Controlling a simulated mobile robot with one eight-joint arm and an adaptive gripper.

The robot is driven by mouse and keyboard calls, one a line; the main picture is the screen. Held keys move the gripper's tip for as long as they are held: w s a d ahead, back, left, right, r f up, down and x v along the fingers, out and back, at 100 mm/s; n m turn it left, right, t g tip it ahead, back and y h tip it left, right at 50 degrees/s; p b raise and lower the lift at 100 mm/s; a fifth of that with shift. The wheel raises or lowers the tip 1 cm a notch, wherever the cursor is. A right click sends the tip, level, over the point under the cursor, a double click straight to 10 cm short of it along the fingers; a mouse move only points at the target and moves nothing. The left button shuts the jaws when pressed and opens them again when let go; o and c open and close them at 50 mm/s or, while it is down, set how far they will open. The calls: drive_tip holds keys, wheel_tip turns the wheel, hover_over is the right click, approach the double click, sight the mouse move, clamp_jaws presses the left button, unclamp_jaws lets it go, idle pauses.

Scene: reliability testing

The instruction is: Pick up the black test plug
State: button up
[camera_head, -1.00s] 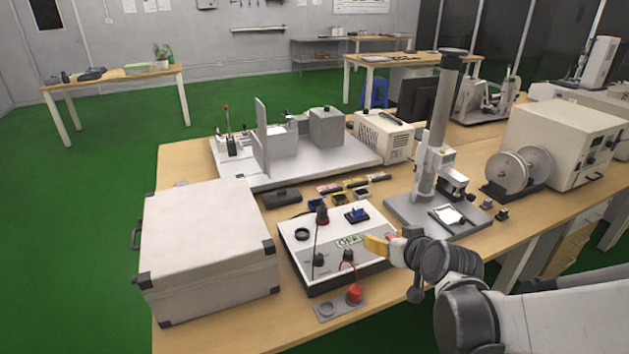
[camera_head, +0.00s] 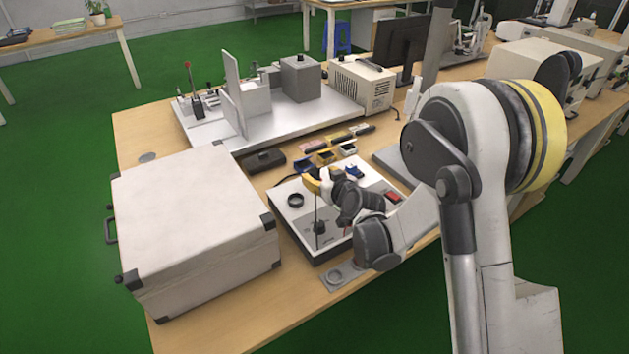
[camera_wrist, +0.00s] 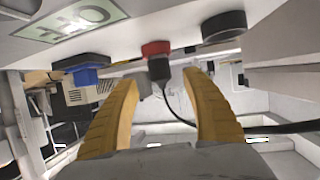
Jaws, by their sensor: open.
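The black test plug (camera_wrist: 159,68) shows in the wrist view, seated at a red collar on the tester's white panel, with a black lead running off to the right. My gripper (camera_wrist: 161,82) is open, its two yellow fingers on either side of the plug in the picture. I cannot tell whether they touch it. In the head view my gripper (camera_head: 312,184) is over the back of the tester box (camera_head: 283,205) and hides the plug there.
A black ring (camera_head: 295,200) and a blue part (camera_head: 354,172) are close to my gripper. A large white case (camera_head: 195,225) stands left of the tester. Small coloured bins (camera_head: 325,157) and a black case (camera_head: 264,160) lie behind.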

sight(317, 174)
drive_tip(key=b+x, duration=0.1)
drive_tip(key=x, duration=0.3)
drive_tip(key=shift+f, duration=0.2)
clamp_jaws()
drive_tip(key=shift+r, duration=0.1)
